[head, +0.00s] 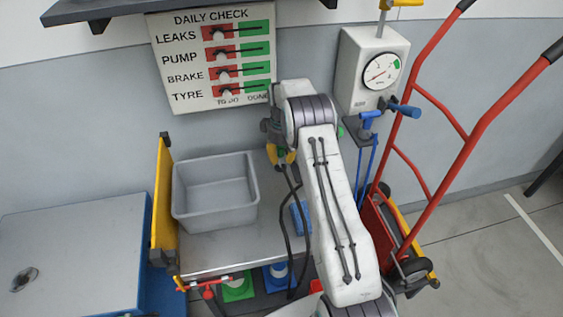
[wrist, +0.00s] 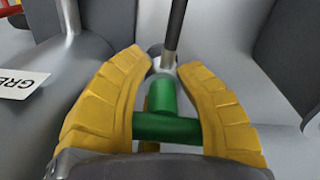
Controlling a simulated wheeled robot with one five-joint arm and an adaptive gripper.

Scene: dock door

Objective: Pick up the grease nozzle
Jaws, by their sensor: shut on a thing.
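The grease nozzle (wrist: 163,98) is a green T-shaped piece in the wrist view, with a light metal collar and a dark rod or hose running up from it. My gripper (wrist: 164,75) has two thick yellow fingers, closed in on either side of the green piece. In the head view my gripper (head: 281,156) is low at the back of the metal bench, right of the grey bin. My arm hides most of that spot. Whether the nozzle still rests in a holder I cannot tell.
A grey bin (head: 214,190) stands on the metal bench (head: 218,249). A white gauge box (head: 372,70) with blue handles is on the right, beside a red hand truck (head: 467,150). A check board (head: 213,57) hangs behind. A label reading "GRE" (wrist: 22,85) shows left in the wrist view.

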